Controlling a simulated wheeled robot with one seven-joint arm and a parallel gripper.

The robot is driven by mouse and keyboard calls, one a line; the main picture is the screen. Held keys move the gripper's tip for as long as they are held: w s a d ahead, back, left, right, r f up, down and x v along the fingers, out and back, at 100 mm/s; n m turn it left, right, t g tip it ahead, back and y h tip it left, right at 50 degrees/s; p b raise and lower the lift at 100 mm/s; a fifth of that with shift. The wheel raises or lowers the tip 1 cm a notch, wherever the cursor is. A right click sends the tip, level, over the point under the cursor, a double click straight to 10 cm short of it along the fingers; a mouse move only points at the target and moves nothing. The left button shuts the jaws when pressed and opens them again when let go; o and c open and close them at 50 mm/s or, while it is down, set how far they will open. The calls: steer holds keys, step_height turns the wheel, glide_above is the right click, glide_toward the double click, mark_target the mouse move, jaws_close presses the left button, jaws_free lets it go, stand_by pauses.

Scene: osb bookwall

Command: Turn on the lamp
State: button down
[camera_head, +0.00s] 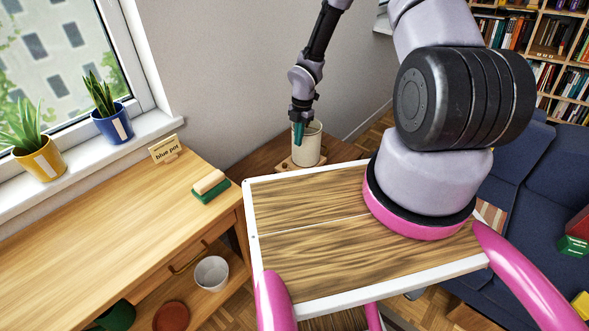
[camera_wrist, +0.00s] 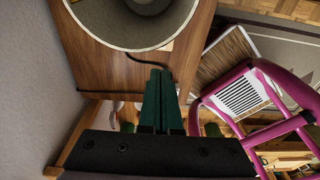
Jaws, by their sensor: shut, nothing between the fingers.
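The lamp has a cream cylindrical shade (camera_head: 308,146) and a light wooden base (camera_head: 286,164) with small dark round parts. It stands on a brown wooden side table against the wall. In the wrist view I look down on the shade (camera_wrist: 93,42) from above. Its inside looks grey and no glow shows. My gripper (camera_head: 299,140) has green fingers pointing down at the near left side of the shade. In the wrist view the fingers (camera_wrist: 160,76) are together and empty, close beside the shade. I cannot tell whether they touch it. A dark cord (camera_wrist: 147,60) runs beside the fingertips.
A wooden desk (camera_head: 100,235) stands at left with a "blue pot" sign (camera_head: 165,149) and a green-and-tan block (camera_head: 210,187). Potted plants (camera_head: 109,122) line the windowsill. The wall (camera_wrist: 32,95) is close on the left in the wrist view. A blue sofa (camera_head: 540,165) stands right.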

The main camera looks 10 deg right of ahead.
steer(key=f, duration=0.4)
steer(key=a+f, duration=0.1)
steer(key=f, duration=0.4)
steer(key=s+f, duration=0.1)
steer(key=f, duration=0.3)
steer(key=shift+a+f, duration=0.15)
steer(key=shift+f, duration=0.25)
steer(key=shift+w, duration=0.1)
